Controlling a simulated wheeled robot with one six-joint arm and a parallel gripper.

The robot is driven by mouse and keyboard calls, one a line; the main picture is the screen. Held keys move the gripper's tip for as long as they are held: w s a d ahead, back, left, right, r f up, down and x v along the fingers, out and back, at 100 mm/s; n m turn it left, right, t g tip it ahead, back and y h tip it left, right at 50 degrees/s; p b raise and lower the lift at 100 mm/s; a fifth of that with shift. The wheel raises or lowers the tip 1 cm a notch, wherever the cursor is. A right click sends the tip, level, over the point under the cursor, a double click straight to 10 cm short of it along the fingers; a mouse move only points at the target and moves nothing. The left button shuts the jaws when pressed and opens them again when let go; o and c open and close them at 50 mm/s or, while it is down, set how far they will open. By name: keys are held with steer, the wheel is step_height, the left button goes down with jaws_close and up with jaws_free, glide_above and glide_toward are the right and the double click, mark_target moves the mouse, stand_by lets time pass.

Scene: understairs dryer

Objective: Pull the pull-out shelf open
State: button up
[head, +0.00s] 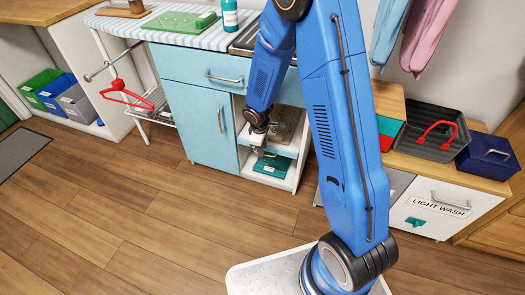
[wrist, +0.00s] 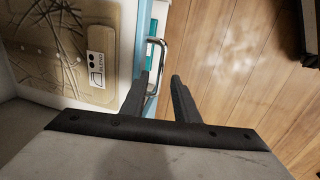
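The pull-out shelf shows in the wrist view as a pale surface with a narrow light-blue front (wrist: 139,50) and a silver bar handle (wrist: 163,58). In the head view it sits in the open bay right of the blue cupboard door, partly hidden by my arm. A beige patterned board (wrist: 65,45) with a white label lies on it. My gripper (wrist: 162,76) is open at the shelf's front. The handle's near part appears between the two fingertips, close to the left finger; contact cannot be told. In the head view my gripper (head: 262,153) is small and partly hidden.
A teal item (head: 271,168) lies below the shelf. The blue cupboard door (head: 205,128) is shut on the left. A red hanger (head: 127,95) hangs further left. A "LIGHT WASH" drawer (head: 440,207) stands right of my arm. The wooden floor in front is clear.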

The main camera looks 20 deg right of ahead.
steer(key=shift+w+d+f, duration=0.1)
steer(key=shift+w+f, duration=0.05)
steer(key=shift+f, duration=0.9)
jaws_close()
